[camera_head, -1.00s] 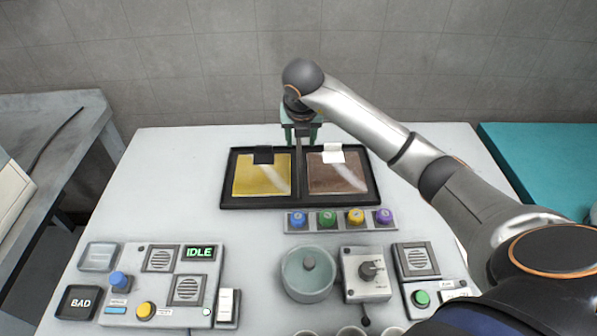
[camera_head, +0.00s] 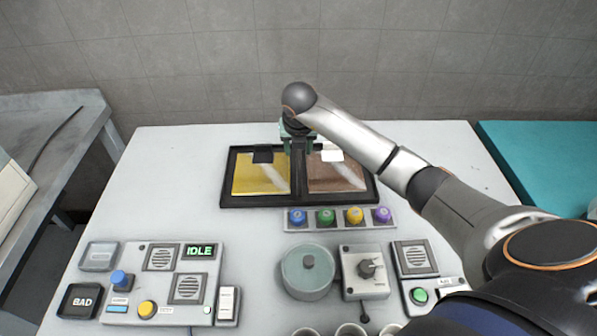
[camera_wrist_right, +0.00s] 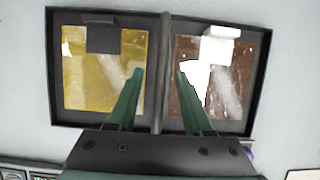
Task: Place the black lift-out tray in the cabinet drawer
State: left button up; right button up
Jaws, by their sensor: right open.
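The black lift-out tray (camera_head: 228,200) lies flat on the white table. It has two compartments, with a yellow sheet (camera_head: 262,178) in the left one and a brown sheet (camera_head: 335,178) in the right one. My right gripper (camera_head: 299,150) is over the tray's far middle, pointing down. In the right wrist view its green fingers (camera_wrist_right: 160,72) are apart, one on each side of the tray's central bar (camera_wrist_right: 165,60), with nothing held. Whether they touch the bar cannot be told. My left gripper is not in view. No cabinet drawer can be made out.
A strip of coloured knobs (camera_head: 340,217) lies just in front of the tray. Nearer are a teal lidded pot (camera_head: 307,272), a dial box (camera_head: 366,270) and a control panel (camera_head: 165,285) reading IDLE. A teal surface (camera_head: 545,160) stands right. The table left of the tray is clear.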

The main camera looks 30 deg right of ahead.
jog(key=shift+f, duration=0.25)
dwell(0.3)
grip_shut()
jog(key=shift+r, duration=0.1)
dwell(1.2)
